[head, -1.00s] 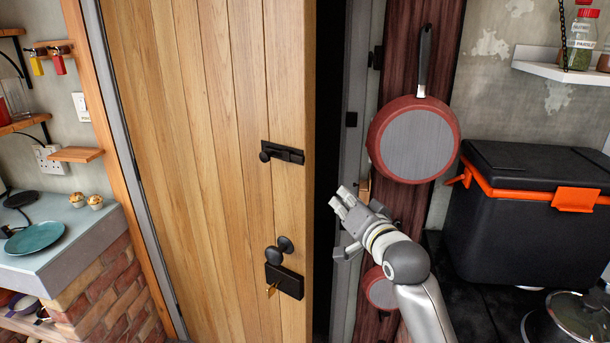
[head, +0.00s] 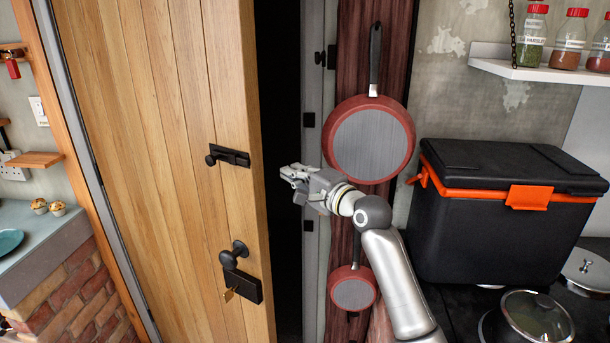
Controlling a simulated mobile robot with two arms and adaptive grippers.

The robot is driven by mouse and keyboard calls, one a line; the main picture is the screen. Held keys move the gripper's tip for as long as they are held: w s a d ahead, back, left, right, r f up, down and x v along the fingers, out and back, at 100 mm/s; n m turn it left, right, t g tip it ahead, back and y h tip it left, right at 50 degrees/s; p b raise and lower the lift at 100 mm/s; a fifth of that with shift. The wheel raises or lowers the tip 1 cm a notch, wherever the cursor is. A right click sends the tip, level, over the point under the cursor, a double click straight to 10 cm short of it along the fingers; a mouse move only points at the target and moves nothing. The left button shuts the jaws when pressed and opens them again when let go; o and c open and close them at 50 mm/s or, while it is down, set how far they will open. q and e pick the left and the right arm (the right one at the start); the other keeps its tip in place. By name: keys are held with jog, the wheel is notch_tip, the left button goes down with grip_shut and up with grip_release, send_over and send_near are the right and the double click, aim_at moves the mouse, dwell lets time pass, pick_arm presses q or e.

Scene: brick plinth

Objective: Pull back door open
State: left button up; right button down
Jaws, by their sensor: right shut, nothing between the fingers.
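The wooden plank door (head: 165,150) stands partly open, with a dark gap (head: 285,90) between its right edge and the frame. It has a black slide bolt (head: 230,156) at mid height. Lower down are a black round knob (head: 233,254) and a black lock box (head: 243,286) with a key in it. My right gripper (head: 287,176) is shut and empty. It shows in front of the gap, just right of the door's edge, at a height between bolt and knob. I cannot tell whether it touches the door. My left gripper is not in view.
A large red pan (head: 370,140) and a small red pan (head: 353,291) hang on the dark wood post right of the gap. A black and orange cool box (head: 500,225) and a glass-lidded pot (head: 530,318) stand at right. A brick counter (head: 70,285) is at left.

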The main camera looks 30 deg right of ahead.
jog(key=a+p, duration=0.1)
jog(key=a, duration=0.1)
jog(key=w+a+p, duration=0.1)
jog(key=a, duration=0.1)
jog(key=shift+a+p, duration=0.1)
jog(key=shift+p, duration=0.2)
dwell(0.3)
